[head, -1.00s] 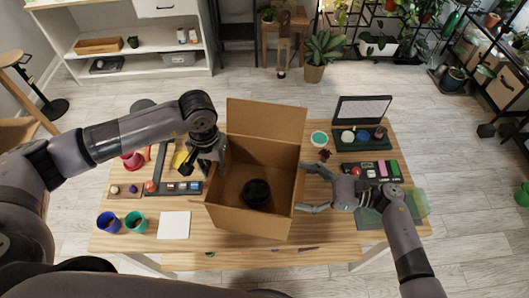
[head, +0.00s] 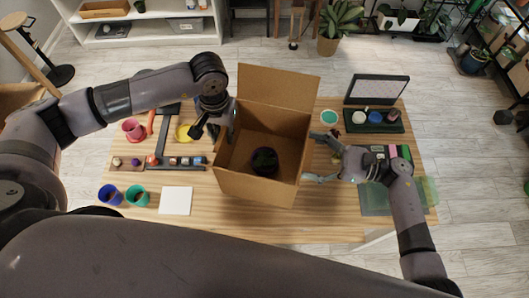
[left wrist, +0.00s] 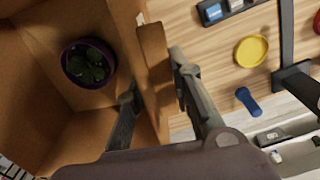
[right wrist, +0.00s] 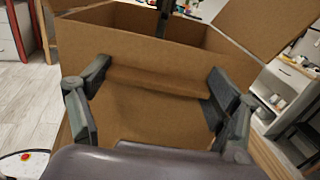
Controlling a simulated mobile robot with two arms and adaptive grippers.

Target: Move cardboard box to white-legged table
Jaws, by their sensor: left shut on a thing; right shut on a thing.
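The open cardboard box (head: 256,188) is over the middle of a wooden table (head: 290,230), with one flap standing up at the back; I cannot tell whether it rests on the top or is just above it. A white leg (head: 378,240) shows under the table's right front. A dark purple pot with a plant (left wrist: 88,64) is inside the box. My left gripper (head: 213,128) is shut on the box's left wall, with one finger inside and one outside in the left wrist view. My right gripper (head: 318,160) is shut on the box's right side, at a protruding cardboard strip (right wrist: 155,80).
Left on the table are a blue cup (head: 110,194), a green cup (head: 138,195), a white square (head: 175,200) and a yellow dish (head: 184,132). Right are a dark-framed panel (head: 378,90) and a translucent green sheet (head: 378,200). Plants and shelving stand behind, past open floor.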

